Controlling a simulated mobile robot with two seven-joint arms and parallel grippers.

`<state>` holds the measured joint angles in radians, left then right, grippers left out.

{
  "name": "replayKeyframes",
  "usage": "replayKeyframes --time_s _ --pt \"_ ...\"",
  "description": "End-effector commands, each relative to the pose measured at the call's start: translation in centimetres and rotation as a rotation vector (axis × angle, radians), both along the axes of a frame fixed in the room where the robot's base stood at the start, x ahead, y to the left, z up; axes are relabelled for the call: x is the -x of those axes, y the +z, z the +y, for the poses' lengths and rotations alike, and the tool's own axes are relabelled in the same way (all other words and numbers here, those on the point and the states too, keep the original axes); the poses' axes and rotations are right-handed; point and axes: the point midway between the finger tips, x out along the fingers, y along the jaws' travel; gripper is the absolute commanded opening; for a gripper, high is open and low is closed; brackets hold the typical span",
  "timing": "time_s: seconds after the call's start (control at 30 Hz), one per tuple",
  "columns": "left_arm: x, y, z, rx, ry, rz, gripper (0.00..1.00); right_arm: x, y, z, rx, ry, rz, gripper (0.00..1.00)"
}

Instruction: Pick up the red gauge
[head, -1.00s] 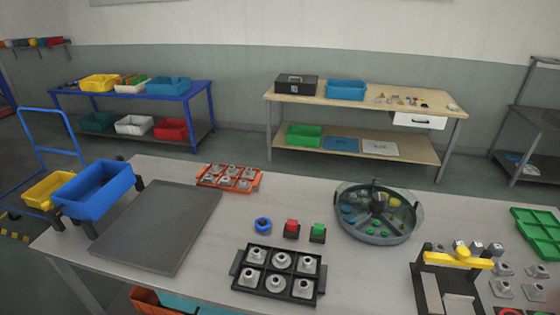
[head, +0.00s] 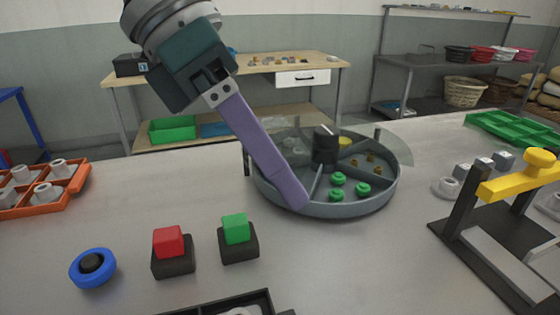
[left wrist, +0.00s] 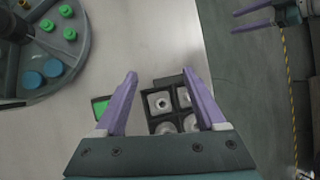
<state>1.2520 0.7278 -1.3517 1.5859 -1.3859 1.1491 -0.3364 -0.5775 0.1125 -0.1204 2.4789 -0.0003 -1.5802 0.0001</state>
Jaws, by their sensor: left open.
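The red gauge (head: 169,243) is a red block on a dark base, standing on the table at lower left in the head view. A similar green gauge (head: 237,236) stands just right of it. My left gripper (head: 302,204) reaches down from above, its purple fingers overlapping in this view, with tips over the near rim of the round tray, apart from the red gauge. In the left wrist view its fingers (left wrist: 160,75) are spread and empty. The red gauge does not show there; a green block does. My right gripper (left wrist: 235,22) shows at upper right, fingers apart.
The round divided tray (head: 345,208) holds small green, yellow and brass pieces. A blue ring (head: 92,268) lies left of the red gauge. A black tray (left wrist: 167,81) of metal parts is at the front. A yellow-handled fixture (head: 520,178) stands right. An orange tray (head: 68,192) sits left.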

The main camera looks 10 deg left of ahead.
Motion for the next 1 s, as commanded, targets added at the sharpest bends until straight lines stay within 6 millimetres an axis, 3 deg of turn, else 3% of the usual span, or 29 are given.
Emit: replayKeyframes --time_s 0.03,0.1,0.2,0.3,0.6,0.83,1.0 --pt "-1.2 -3.6 4.1 -0.149 0.004 -0.021 0.72 0.1 -3.7 -0.1 0.002 0.001 0.003 0.5" --pt "-1.9 -5.0 9.0 -0.322 0.014 -0.019 0.72 0.2 -5.3 -0.1 0.005 0.002 0.004 0.5" --pt "-2.2 -5.5 14.0 -0.488 0.038 -0.001 0.72 0.2 -6.7 -0.3 0.01 0.004 0.005 0.5" --pt "-2.1 -5.5 16.5 -0.572 0.053 0.014 0.72 0.2 -7.3 -0.3 0.012 0.007 0.004 0.5" --pt "-2.0 -9.4 17.2 -0.596 0.057 0.022 0.72 0.1 -10.7 -0.3 0.012 0.007 0.002 0.5" --pt "-2.1 -11.1 17.1 -0.593 0.056 0.022 0.72 0.1 -12.1 -0.3 0.01 0.006 0.002 0.5" --pt "-2.3 -13.9 17.1 -0.592 0.056 0.021 0.72 0.1 -14.6 -0.1 0.006 0.003 0.002 0.5"
